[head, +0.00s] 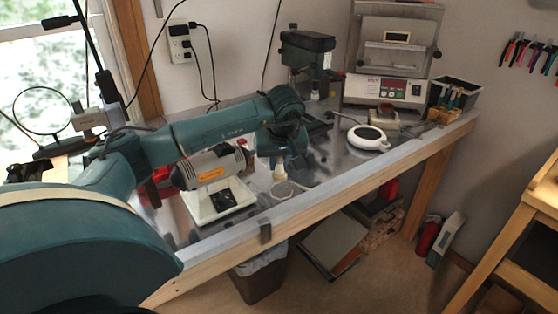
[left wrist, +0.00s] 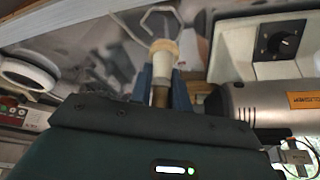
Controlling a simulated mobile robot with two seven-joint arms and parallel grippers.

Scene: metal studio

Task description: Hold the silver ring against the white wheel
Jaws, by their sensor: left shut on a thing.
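My left gripper (head: 281,163) hangs over the bench, just right of the grey motor (head: 212,167). In the left wrist view its two blue fingers (left wrist: 162,92) are shut on a small cream-topped piece (left wrist: 163,62) with a brownish stem. The piece also shows below the fingers in the head view (head: 279,174). I cannot make out a silver ring on it. The motor's body (left wrist: 258,104) lies beside the fingers at right in the wrist view, with a small gap. I cannot clearly pick out the white wheel; my arm hides part of the motor. My right gripper is out of view.
The motor stands on a white base (head: 226,207) with a black knob. A round white device (head: 367,139), a green drill press (head: 307,55) and a boxed machine (head: 388,90) stand farther back. The bench's front edge (head: 345,186) is close.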

